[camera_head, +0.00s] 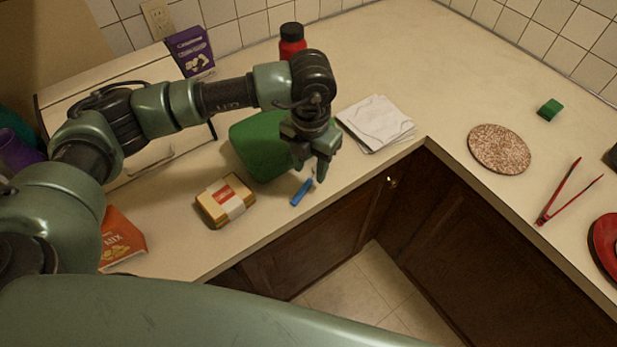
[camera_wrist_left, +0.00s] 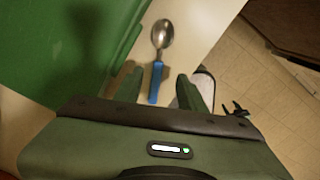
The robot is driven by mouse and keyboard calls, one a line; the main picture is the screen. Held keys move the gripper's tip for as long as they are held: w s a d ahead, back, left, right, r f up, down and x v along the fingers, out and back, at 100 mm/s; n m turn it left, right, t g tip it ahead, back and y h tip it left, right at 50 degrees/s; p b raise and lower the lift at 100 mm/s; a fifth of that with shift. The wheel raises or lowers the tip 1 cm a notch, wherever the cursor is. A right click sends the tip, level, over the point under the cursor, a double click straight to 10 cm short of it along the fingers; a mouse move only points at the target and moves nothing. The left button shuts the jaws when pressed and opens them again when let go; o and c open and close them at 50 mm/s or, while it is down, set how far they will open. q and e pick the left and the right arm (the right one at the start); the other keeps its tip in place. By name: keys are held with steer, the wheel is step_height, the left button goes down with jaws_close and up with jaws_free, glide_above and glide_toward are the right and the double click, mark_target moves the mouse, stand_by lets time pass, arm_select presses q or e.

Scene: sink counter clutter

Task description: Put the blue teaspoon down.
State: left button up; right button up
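The blue teaspoon (camera_head: 302,191) lies on the counter close to its front edge, by the green box-like object. In the left wrist view its metal bowl points away from me, and its blue handle (camera_wrist_left: 156,82) lies between my fingers. My left gripper (camera_head: 318,172) is just above and beside the spoon, pointing down. In the wrist view the left gripper (camera_wrist_left: 158,82) is open, with a gap on both sides of the handle. My right gripper is not in view.
The green object (camera_head: 255,145) stands close beside the gripper. A yellow packaged block (camera_head: 226,201) lies left of the spoon and papers (camera_head: 376,122) lie to the right. The counter edge drops off just in front. Red tongs (camera_head: 560,195) and a round speckled mat (camera_head: 499,149) are far right.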

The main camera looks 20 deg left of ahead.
mark_target(310, 179)
arm_select(q)
steer(key=f, duration=0.1)
steer(key=f+p, duration=0.1)
steer(key=shift+w+a+f, duration=0.1)
steer(key=shift+w+f, duration=0.25)
steer(key=shift+f, duration=0.65)
steer(key=c, duration=0.9)
jaws_close()
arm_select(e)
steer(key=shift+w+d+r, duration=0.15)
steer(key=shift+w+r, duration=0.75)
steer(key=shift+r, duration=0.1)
arm_select(q)
steer(key=shift+r, duration=0.15)
